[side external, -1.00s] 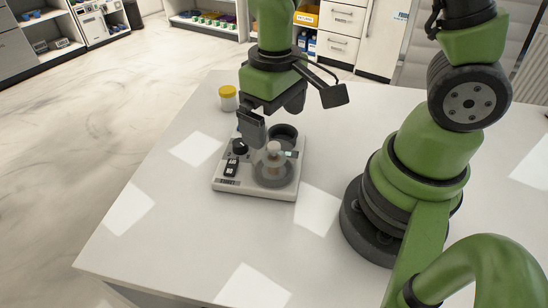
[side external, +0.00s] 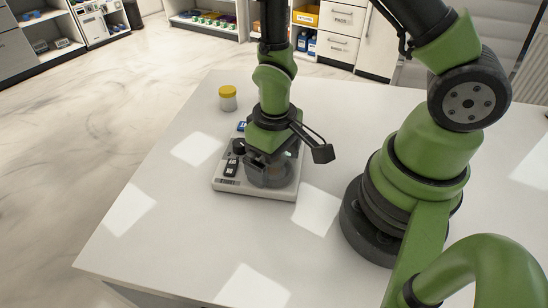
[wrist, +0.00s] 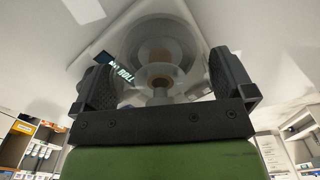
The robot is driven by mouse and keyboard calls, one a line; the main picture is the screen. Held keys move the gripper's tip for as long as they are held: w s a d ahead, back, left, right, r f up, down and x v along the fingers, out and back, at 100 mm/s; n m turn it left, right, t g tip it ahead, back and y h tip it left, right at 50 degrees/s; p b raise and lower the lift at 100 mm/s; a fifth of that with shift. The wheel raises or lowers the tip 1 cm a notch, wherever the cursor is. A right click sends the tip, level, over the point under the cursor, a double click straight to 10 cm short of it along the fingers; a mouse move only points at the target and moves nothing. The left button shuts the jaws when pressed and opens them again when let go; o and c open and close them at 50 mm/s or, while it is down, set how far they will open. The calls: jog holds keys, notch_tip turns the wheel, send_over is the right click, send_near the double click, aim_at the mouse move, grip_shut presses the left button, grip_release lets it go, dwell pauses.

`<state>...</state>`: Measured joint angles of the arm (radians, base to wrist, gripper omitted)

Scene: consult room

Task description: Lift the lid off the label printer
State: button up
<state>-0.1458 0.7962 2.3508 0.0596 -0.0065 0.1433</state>
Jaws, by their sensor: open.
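The label printer (side external: 228,184) is a flat white unit with dark controls on its left, lying on the white table. Its clear round lid (side external: 268,180) sits on the right part of the printer, mostly hidden by my gripper in the side view. In the wrist view the lid (wrist: 150,35) shows as a see-through dome with a roll under it and a knob (wrist: 160,82) near the middle. My gripper (side external: 265,162) points down right over the lid. In the wrist view its fingers (wrist: 163,78) are open, one on each side of the knob, with gaps between.
A white jar with a yellow cap (side external: 228,98) stands behind the printer, left of my arm. The table (side external: 160,220) is bare at the front and left, with bright light patches. Shelves and drawers stand well beyond it.

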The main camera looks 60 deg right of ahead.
jog(key=c, duration=0.6)
jog(key=shift+r, duration=0.1)
notch_tip(320, 180, up, 9)
jog(key=shift+r, duration=0.1)
jog(key=s+d+f+m, duration=0.1)
jog(key=s+d+m, duration=0.1)
jog(key=d, duration=0.9)
jog(key=s+d+f+m, duration=0.1)
jog(key=s+d+m, duration=0.1)
jog(key=d, duration=0.9)
jog(key=shift+m, duration=0.3)
notch_tip(320, 180, down, 5)
jog(key=shift+w+f, duration=0.1)
jog(key=shift+f, duration=0.05)
jog(key=shift+d+f, duration=0.1)
jog(key=shift+f, duration=2.35)
